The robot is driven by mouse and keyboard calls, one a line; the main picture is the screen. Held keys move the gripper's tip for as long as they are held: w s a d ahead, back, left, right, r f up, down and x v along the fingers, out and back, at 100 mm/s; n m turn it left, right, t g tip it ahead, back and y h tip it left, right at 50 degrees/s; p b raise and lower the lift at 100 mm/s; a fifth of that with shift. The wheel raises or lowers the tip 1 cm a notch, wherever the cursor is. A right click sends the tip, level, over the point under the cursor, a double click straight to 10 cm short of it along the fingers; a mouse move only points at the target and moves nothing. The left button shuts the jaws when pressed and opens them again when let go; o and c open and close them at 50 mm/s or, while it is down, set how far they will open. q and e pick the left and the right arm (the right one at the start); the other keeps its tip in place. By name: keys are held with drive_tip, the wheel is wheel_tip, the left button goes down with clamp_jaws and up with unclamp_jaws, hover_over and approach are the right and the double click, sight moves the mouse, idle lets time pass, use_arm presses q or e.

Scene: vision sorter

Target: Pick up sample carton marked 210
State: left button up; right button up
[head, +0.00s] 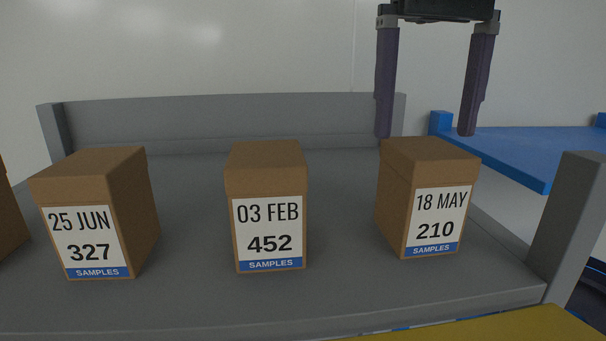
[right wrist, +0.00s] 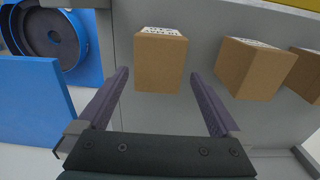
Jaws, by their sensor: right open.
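The carton marked 210 (head: 428,196) is a brown box with a white label reading 18 MAY, 210 and SAMPLES. It stands upright at the right of the grey shelf in the head view. My right gripper (head: 426,135) is open and empty, pointing down above this carton, with its fingertips near the height of its top. In the right wrist view a carton (right wrist: 161,62), which appears to be the 210 one, lies ahead of and between the open fingers (right wrist: 160,102), not gripped. My left gripper is not in view.
The carton marked 452 (head: 267,205) stands in the middle and the carton marked 327 (head: 97,213) at the left. The grey shelf (head: 350,300) has a raised back wall and a right post (head: 572,225). A blue surface (head: 520,150) lies beyond at right.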

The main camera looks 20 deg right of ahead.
sight(424, 146)
wheel_tip(424, 146, down, 5)
drive_tip(key=b, duration=0.2)
drive_tip(key=shift+s+r+b, duration=0.1)
drive_tip(key=shift+b, duration=0.25)
wheel_tip(424, 146, down, 5)
drive_tip(key=b, duration=0.3)
drive_tip(key=shift+s+d+b, duration=0.1)
drive_tip(key=shift+b, duration=0.25)
drive_tip(key=shift+r, duration=0.15)
clamp_jaws()
